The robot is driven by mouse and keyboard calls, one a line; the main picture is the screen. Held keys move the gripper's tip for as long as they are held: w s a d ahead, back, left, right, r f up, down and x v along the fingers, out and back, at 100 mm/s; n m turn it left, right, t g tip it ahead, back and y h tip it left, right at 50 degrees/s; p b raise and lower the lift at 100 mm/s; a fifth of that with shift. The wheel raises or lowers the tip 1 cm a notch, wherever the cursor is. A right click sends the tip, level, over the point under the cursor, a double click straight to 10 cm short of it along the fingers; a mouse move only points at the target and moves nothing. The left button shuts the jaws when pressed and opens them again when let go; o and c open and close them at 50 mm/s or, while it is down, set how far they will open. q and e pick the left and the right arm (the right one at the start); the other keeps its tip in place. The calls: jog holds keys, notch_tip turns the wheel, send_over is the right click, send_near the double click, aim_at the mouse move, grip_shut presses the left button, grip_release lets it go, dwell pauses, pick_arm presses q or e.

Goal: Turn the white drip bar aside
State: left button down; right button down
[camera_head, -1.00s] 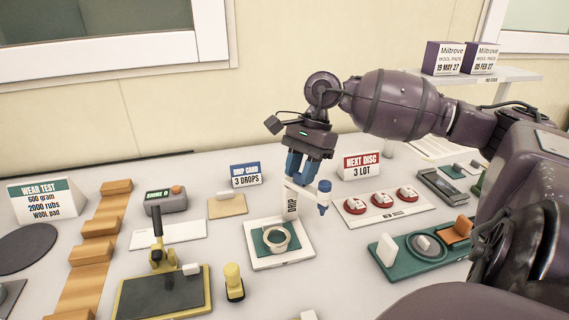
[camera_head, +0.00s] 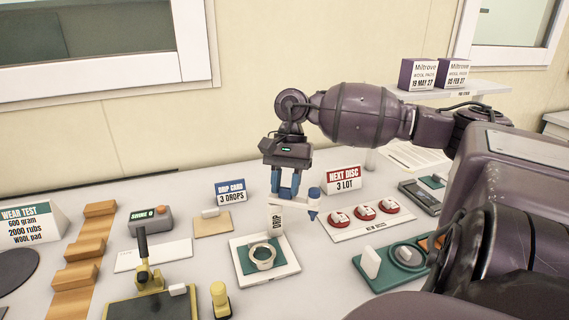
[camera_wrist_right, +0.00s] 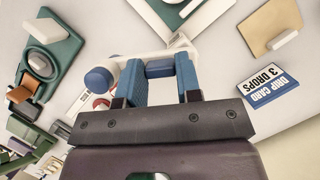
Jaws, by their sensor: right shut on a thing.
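The white drip bar (camera_head: 299,204) stands behind the white test tray (camera_head: 291,271), with a DRIP label on its front and a blue dropper (camera_head: 313,203) at its right end. The dropper hangs behind and right of the tray's ring (camera_head: 263,257), not over it. My right gripper (camera_head: 285,190) reaches down from above and is shut on the bar. In the right wrist view its blue fingers (camera_wrist_right: 160,80) close about a blue part on the white bar (camera_wrist_right: 148,55). The dropper's round blue top (camera_wrist_right: 99,80) shows beside one finger. My left gripper is out of view.
The NEXT DISC card (camera_head: 344,179) and a white plate (camera_head: 370,227) with red discs stand close to the dropper's right. The DRIP CARD sign (camera_head: 230,191) stands behind left. A green tray (camera_head: 385,281) lies front right; a yellow-edged rubbing rig (camera_head: 152,305) lies front left.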

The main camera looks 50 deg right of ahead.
jog(key=c, duration=1)
grip_release()
jog(key=shift+o, duration=1)
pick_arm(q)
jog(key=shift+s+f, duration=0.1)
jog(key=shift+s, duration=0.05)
pick_arm(e)
jog(key=v, duration=1)
jog(key=shift+r, duration=0.4)
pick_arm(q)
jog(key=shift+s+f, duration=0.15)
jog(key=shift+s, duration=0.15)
pick_arm(e)
jog(key=shift+d, duration=0.1)
